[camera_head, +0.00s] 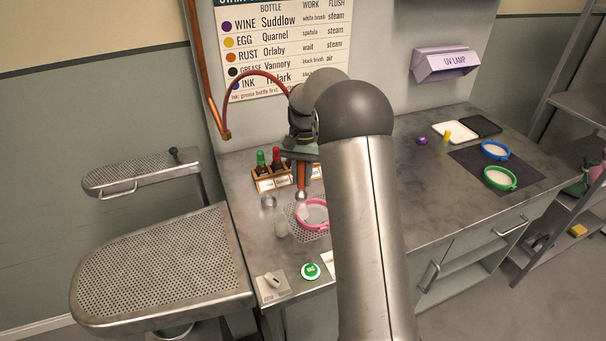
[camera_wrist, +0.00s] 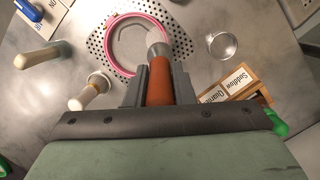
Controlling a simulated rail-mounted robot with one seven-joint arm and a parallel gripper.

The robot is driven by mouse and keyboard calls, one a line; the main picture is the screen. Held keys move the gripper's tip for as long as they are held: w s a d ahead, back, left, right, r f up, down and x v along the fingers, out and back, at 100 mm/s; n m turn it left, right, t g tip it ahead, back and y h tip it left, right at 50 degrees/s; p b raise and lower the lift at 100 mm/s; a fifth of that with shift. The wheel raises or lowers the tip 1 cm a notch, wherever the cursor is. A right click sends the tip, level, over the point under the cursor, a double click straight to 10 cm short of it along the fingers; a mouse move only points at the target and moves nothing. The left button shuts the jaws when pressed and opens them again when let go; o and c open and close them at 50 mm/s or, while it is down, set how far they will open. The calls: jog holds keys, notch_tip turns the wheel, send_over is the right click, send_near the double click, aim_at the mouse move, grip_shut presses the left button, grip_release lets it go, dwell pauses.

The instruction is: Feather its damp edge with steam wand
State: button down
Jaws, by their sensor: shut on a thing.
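My gripper (camera_wrist: 160,75) is shut on the steam wand, by its orange-brown handle (camera_wrist: 160,88). In the head view the wand (camera_head: 301,183) hangs roughly upright below my gripper. Its metal head (camera_wrist: 158,45) overlaps the near right rim of the pink hoop (camera_wrist: 109,60) in the wrist view; I cannot tell the height between them. The hoop holds pale grey cloth (camera_wrist: 130,38) with a faint rounded outline on it. The hoop (camera_head: 312,228) lies on a perforated plate (camera_wrist: 181,40). My arm hides part of the plate in the head view.
A green button (camera_head: 311,271) sits at the front edge. Blue and green hoops (camera_head: 500,178) lie right.

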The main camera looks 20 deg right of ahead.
jog(key=shift+s+a+b, duration=0.15)
jog(key=shift+s+b, duration=0.1)
jog(key=shift+s, duration=0.35)
jog(key=shift+s+a+b, duration=0.15)
jog(key=shift+s+b, duration=0.1)
jog(key=shift+s, duration=0.35)
jog(key=shift+s+d+b, duration=0.2)
jog(key=shift+s+d, duration=0.05)
jog(key=shift+s, duration=0.35)
jog(key=shift+s+d+b, duration=0.2)
jog(key=shift+s, duration=0.4)
jog(key=shift+d, duration=0.1)
jog(key=shift+s+d, duration=0.65)
jog(key=shift+d, duration=0.3)
jog(key=shift+d, duration=0.1)
jog(key=shift+w+d, duration=0.1)
jog(key=shift+d, duration=1.1)
jog(key=shift+p, duration=0.35)
